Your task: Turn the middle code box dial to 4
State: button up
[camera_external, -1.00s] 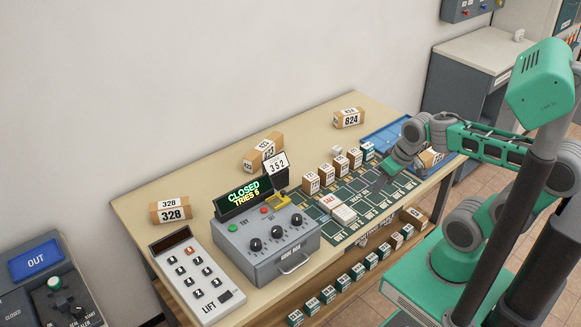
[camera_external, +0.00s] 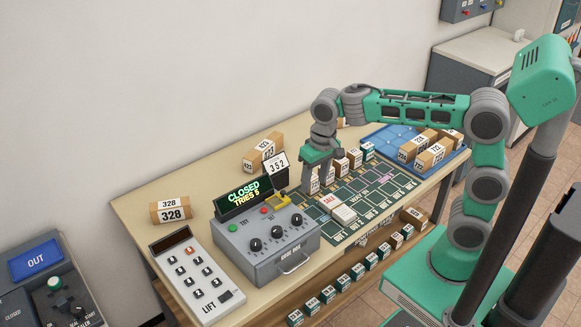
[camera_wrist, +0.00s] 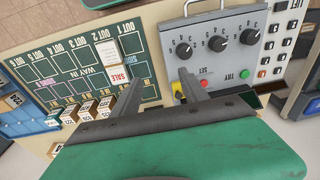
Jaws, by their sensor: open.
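The grey code box (camera_external: 265,262) stands on the table with three black dials in a row on its sloped face. The middle dial (camera_external: 275,232) sits between the other two; it also shows in the wrist view (camera_wrist: 219,37). Its setting is too small to read. The box's display (camera_external: 245,198) reads CLOSED, TRIES 5.
A card reading 352 (camera_external: 276,164) stands behind the code box. The LIFT keypad (camera_external: 197,278) is to its left. Several small boxes (camera_external: 340,162) and a green sorting board (camera_external: 365,200) lie right. A blue tray (camera_external: 380,140) holds parcels.

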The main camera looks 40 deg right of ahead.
jog(key=g, duration=0.1)
send_over(277, 229)
notch_tip(277, 229, down, 2)
jog(key=shift+d+f+h, duration=0.1)
jog(key=shift+h, duration=0.2)
jog(key=shift+a+f, duration=0.2)
jog(key=shift+a, duration=0.1)
notch_tip(277, 229, down, 7)
jog(key=shift+d+f+p, duration=0.15)
jog(key=shift+f+p, duration=0.05)
jog(key=shift+p, duration=0.45)
grip_shut()
